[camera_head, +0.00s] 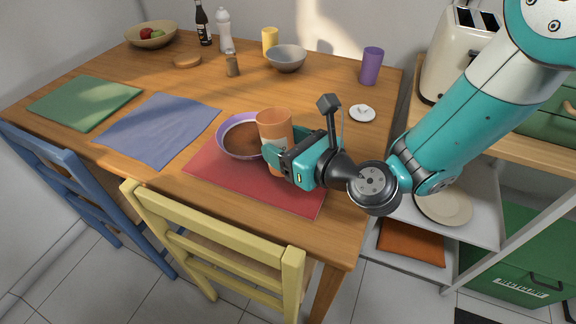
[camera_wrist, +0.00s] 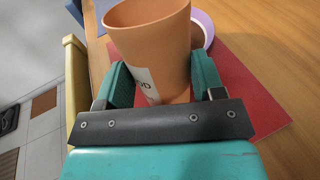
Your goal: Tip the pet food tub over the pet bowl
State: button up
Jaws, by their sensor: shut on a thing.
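The pet food tub (camera_head: 275,127) is an orange, open-topped cup-like tub with a pale label. My gripper (camera_head: 277,160) is shut on it, one finger on each side, and it stands about upright. In the wrist view the tub (camera_wrist: 150,40) fills the space between the fingers of my gripper (camera_wrist: 160,85), its label partly showing. The pet bowl (camera_head: 222,126) is purple-rimmed with brown inside and sits on the red mat, just left of the tub. The tub hides the bowl's right side. In the wrist view only part of the bowl's rim (camera_wrist: 205,24) shows behind the tub.
The red mat (camera_head: 300,198) lies under the bowl. Blue (camera_head: 158,128) and green (camera_head: 85,102) mats lie to the left. A white lid-like disc (camera_head: 362,113), purple cup (camera_head: 371,66) and grey bowl (camera_head: 286,58) stand farther back. A yellow chair (camera_head: 215,230) stands at the front edge.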

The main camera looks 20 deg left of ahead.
jog(key=f+y+b, duration=0.1)
jog(key=b, duration=0.4)
jog(key=shift+w+a, duration=0.1)
jog(key=shift+a, duration=0.05)
jog(key=shift+t+b, duration=0.3)
jog(key=shift+b, duration=0.35)
jog(key=shift+a+r+y+b, duration=0.15)
jog(key=shift+r+y+b, duration=0.25)
jog(key=shift+b, duration=0.7)
jog(key=shift+r, duration=0.15)
